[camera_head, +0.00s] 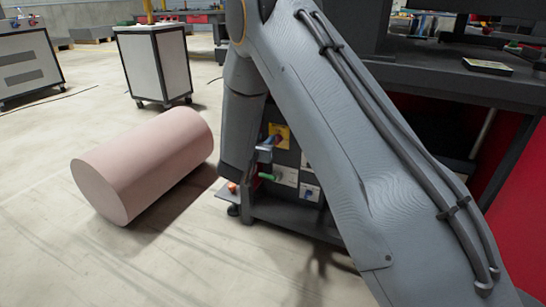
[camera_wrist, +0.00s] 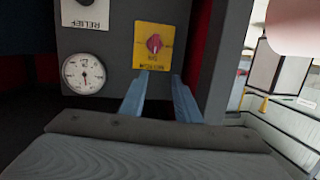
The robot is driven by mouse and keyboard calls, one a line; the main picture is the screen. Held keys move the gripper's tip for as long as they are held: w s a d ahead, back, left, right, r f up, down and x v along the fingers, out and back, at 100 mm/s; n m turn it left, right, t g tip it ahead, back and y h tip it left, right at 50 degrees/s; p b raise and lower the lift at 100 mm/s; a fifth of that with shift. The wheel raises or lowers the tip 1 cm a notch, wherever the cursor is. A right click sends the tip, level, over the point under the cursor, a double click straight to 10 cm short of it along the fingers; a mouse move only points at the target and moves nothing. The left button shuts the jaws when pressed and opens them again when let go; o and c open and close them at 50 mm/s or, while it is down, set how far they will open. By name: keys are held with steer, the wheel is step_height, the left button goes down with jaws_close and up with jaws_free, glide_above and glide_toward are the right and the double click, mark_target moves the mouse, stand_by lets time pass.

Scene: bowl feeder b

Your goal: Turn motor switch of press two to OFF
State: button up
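A yellow switch plate (camera_wrist: 153,47) with a red-pink knob (camera_wrist: 154,43) is on a dark grey panel, top middle in the wrist view. Its lettering is upside down there and seems to read MOTOR; the knob's setting is too small to read. The plate also shows in the head view (camera_head: 282,131), partly behind my gripper. My gripper (camera_wrist: 162,74) points at the plate, with its two blue fingers apart and nothing between them. The fingertips appear just short of the knob, near the plate's lettered edge; contact cannot be told. No press number is readable.
A round gauge (camera_wrist: 84,74) and a RELIEF plate (camera_wrist: 85,14) are beside the switch plate. A green-handled valve (camera_head: 267,177) sits below it in the head view. A large pink cylinder (camera_head: 145,165) lies on the floor at left, with bare floor around it.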

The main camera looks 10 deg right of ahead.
mark_target(276, 140)
steer(key=w+d+f+h+b, duration=0.1)
steer(key=w+f+b, duration=0.1)
steer(key=w+d+f+h+b, duration=0.1)
steer(key=w+d+f+b, duration=0.1)
steer(key=b, duration=0.1)
steer(key=w+d+f+m+h+b, duration=0.1)
steer(key=w+f+b, duration=0.1)
steer(key=shift+w+d, duration=0.15)
steer(key=shift+d, duration=0.05)
steer(key=shift+w+d+b, duration=0.3)
steer(key=shift+w, duration=0.1)
jaws_close()
